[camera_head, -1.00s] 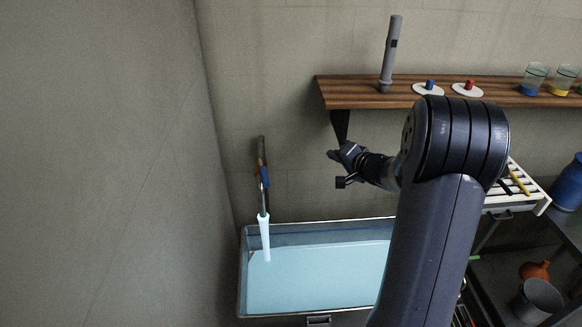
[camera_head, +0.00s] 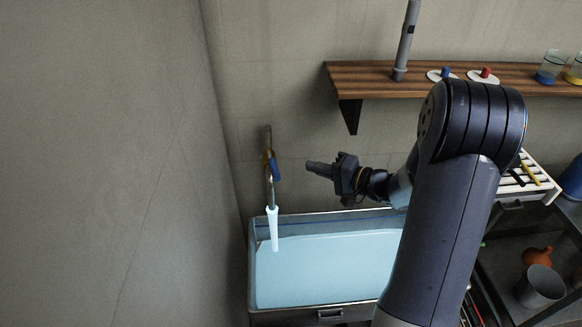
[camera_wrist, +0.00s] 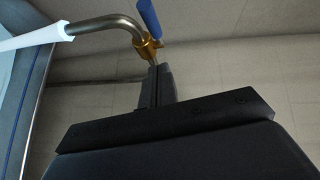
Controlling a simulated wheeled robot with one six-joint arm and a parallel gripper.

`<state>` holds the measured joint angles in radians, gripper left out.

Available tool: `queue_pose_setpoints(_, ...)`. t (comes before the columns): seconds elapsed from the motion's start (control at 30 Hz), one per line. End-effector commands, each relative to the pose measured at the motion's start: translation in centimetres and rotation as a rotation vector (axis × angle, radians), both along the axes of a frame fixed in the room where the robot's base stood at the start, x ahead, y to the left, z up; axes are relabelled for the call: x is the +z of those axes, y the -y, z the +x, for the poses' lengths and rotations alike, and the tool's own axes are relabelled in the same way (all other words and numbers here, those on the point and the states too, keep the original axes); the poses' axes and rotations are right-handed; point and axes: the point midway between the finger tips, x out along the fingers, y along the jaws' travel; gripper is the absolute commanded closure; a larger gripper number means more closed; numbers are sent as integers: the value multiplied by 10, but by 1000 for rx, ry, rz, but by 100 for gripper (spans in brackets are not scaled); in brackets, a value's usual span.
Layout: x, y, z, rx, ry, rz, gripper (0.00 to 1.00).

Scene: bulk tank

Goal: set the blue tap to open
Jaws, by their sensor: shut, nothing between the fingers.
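The blue tap (camera_head: 274,168) is on a pipe against the wall above the left end of the tank, with a white outlet tube (camera_head: 273,229) hanging down from it into the tank. In the wrist view its blue handle (camera_wrist: 149,18) rises from a brass body (camera_wrist: 149,46), beside a bent metal spout. My gripper (camera_head: 308,165) is shut and empty. It points left toward the tap, with a small gap between them in the head view. In the wrist view the fingertips (camera_wrist: 157,70) appear just below the brass body; whether they touch cannot be told.
The tank (camera_head: 320,272) holds pale blue liquid below my gripper. A wooden shelf (camera_head: 420,88) with a grey cylinder (camera_head: 406,42) and jars is above and right. A white rack (camera_head: 530,185) stands to the right. A wall closes off the left side.

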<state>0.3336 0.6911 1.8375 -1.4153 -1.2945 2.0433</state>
Motion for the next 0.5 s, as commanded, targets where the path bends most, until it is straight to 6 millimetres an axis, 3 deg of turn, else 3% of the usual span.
queue_pose_setpoints(0.17, -4, -31, 20, 5, -1, -2, 100)
queue_pose_setpoints(0.3, -8, -51, 14, 4, -2, 0, 100)
queue_pose_setpoints(0.5, -12, -63, 12, -1, 0, -1, 100)
